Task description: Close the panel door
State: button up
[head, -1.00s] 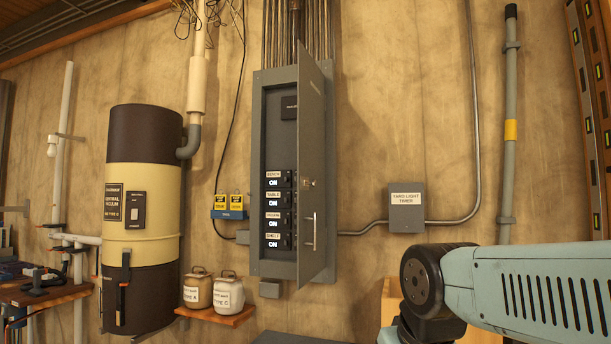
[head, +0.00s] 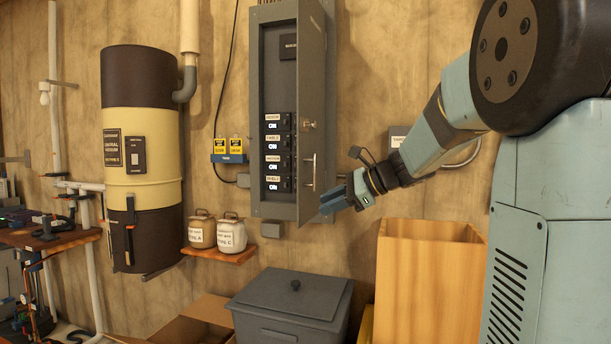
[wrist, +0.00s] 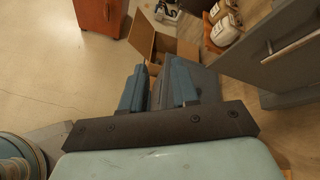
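The grey electrical panel (head: 256,130) is on the wall with its door (head: 316,90) standing open, swung out at the right side of the box. A latch and an upright bar handle (head: 314,172) are on the door's face. Inside, a column of switches (head: 278,150) reads ON. My gripper (head: 330,206) is just right of the door's lower edge, below the handle; I cannot tell whether it touches. In the wrist view, my gripper (wrist: 155,85) has its blue fingers apart and nothing between them. The door (wrist: 282,70) and its handle (wrist: 292,47) are to their right.
A lidded grey bin (head: 290,303) and a tall wooden box (head: 430,270) stand below. Two jars (head: 216,233) sit on a small shelf left of the panel. A cream and brown vacuum canister (head: 143,155) is farther left.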

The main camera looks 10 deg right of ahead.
aim_at(315, 173)
jog(key=w+d+r+m+t+y, duration=0.1)
jog(key=w+d+r+m+t, duration=0.1)
jog(key=w+d+m+t, duration=0.3)
jog(key=w+d+r+m+y, duration=0.2)
jog(key=w+d+r+m, duration=0.1)
jog(key=w+d, duration=0.4)
jog(key=x, duration=1.5)
jog(key=shift+w+d+f, duration=0.1)
jog(key=shift+d+f, duration=0.1)
jog(key=shift+c, duration=0.4)
grip_shut()
